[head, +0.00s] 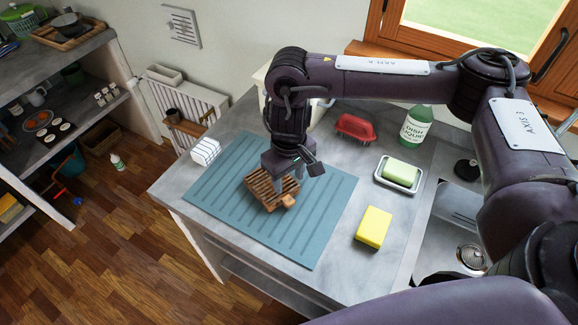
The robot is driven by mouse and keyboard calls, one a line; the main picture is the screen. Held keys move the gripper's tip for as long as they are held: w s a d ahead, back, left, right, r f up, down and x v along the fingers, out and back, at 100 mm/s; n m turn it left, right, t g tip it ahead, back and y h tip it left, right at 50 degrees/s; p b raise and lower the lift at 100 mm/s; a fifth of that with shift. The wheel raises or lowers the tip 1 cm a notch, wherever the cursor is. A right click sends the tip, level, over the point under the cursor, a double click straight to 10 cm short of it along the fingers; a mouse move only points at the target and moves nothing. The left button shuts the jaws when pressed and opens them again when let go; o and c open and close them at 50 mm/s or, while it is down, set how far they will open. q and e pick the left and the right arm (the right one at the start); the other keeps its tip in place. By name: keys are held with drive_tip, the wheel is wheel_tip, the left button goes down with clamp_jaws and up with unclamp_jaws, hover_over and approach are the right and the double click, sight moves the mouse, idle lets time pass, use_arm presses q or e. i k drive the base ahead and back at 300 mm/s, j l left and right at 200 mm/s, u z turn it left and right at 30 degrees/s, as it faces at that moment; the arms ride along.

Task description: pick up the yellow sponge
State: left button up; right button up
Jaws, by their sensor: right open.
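The yellow sponge (373,227) lies flat on the grey counter, just right of the blue-green ribbed mat (325,235) and apart from it. My right gripper (291,178) points down over the mat, left of and farther back than the sponge. It is open, close above a brown slatted wooden piece (262,193) on the mat. I cannot tell whether its fingers touch the wood. Nothing covers the sponge. My left gripper is not in view.
A green soap bar (400,172) sits in a white dish (383,183) behind the sponge. The sink (437,243) is at right. Counter around the sponge is clear.

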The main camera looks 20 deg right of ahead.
sight(371, 232)
drive_tip(key=k+j, duration=0.25)
drive_tip(key=k, duration=0.2)
drive_tip(key=k+j, duration=0.3)
drive_tip(key=k, duration=0.2)
